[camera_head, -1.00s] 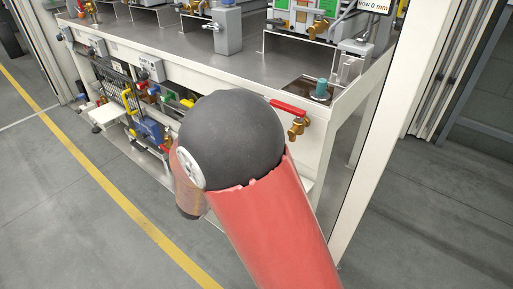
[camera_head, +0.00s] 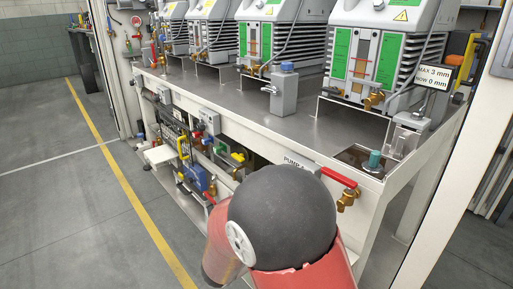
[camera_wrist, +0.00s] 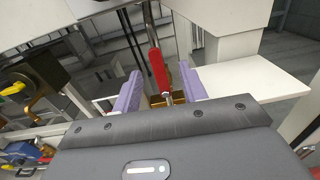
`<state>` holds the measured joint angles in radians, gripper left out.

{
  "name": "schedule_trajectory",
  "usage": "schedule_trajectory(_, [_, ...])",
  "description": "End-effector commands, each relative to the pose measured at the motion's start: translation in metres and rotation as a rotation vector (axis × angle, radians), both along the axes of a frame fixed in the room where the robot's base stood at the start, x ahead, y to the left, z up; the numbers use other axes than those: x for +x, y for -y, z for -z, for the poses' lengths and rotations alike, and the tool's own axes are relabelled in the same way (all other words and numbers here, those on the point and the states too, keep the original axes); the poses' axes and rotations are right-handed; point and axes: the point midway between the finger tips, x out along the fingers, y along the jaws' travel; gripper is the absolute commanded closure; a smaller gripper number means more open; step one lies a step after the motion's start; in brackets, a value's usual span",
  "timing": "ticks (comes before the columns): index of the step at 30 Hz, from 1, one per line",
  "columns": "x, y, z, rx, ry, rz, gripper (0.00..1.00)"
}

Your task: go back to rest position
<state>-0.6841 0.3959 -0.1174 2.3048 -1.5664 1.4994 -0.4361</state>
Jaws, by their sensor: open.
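My gripper (camera_wrist: 160,84) shows in the wrist view as two purple fingers standing apart, open. A red valve handle (camera_wrist: 157,66) appears in the gap between the fingers, with brass (camera_wrist: 178,97) below it; I cannot tell whether the fingers touch it. In the head view a red-handled brass valve (camera_head: 347,199) sits on the front of the pump bench, just right of my arm's black joint. My gripper is hidden there behind my arm.
The bench (camera_head: 300,132) carries several pumps (camera_head: 380,50) with green panels. A teal-capped fitting (camera_head: 374,160) is at its near corner. Pipes and a blue pump (camera_head: 195,177) are underneath. The floor left of the yellow line (camera_head: 128,190) is clear.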

Motion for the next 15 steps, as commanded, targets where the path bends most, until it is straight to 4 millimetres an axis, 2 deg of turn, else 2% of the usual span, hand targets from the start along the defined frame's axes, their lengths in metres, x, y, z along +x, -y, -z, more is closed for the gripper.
schedule_trajectory(2, [-0.012,0.019,-0.007,0.084,0.025,0.077,0.57])
schedule_trajectory(5, [-0.04,0.052,-0.013,0.272,0.084,0.235,0.57])
schedule_trajectory(6, [-0.054,0.065,-0.014,0.364,0.116,0.309,0.57])
schedule_trajectory(9, [-0.089,0.085,-0.014,0.588,0.205,0.482,0.57])
schedule_trajectory(12, [-0.119,0.093,-0.013,0.798,0.302,0.633,0.57])
schedule_trajectory(15, [-0.147,0.093,-0.013,1.021,0.42,0.78,0.57])
